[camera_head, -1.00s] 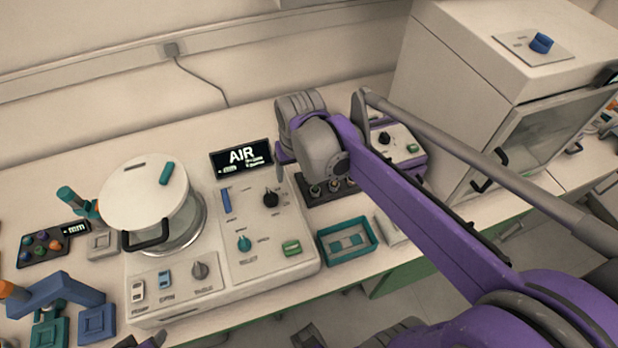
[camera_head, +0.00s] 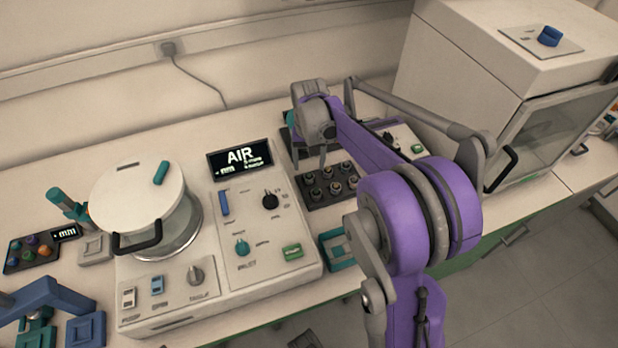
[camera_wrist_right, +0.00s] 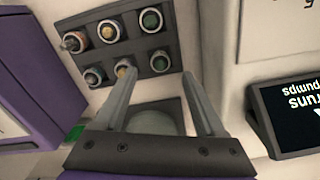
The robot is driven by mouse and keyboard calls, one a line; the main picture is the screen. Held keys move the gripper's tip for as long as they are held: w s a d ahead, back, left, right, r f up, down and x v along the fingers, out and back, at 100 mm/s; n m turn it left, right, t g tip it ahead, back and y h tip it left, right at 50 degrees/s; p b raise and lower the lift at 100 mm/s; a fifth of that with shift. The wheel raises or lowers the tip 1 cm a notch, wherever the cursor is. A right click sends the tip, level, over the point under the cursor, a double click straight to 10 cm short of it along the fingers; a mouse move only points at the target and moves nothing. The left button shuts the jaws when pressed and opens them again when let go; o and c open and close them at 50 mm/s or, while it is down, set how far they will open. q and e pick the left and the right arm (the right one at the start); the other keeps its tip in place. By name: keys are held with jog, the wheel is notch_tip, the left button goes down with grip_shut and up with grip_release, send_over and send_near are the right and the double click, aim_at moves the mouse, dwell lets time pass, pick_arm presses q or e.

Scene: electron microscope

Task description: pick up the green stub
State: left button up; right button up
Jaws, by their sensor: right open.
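A dark rack (camera_head: 312,204) on the bench holds several round stubs in two rows. It also shows in the right wrist view (camera_wrist_right: 126,52). There, one green-topped stub (camera_wrist_right: 159,62) sits in the row nearer my fingers. Another green-topped stub (camera_wrist_right: 150,20) sits in the farther row; I cannot tell which is meant. My right gripper (camera_head: 323,155) is above the back of the rack, pointing down. In the wrist view its two fingers (camera_wrist_right: 160,78) are open and empty, with the nearer green stub just beyond the gap. The left gripper is not in view.
A control console with an AIR display (camera_head: 240,160) stands left of the rack, beside a white-lidded chamber (camera_head: 138,198). A teal tray (camera_head: 340,262) is in front of the rack. A white cabinet (camera_head: 455,85) stands at right.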

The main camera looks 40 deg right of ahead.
aim_at(309, 177)
notch_tip(309, 177, down, 4)
jog(key=shift+f, duration=0.25)
jog(key=shift+c, duration=0.4)
grip_shut()
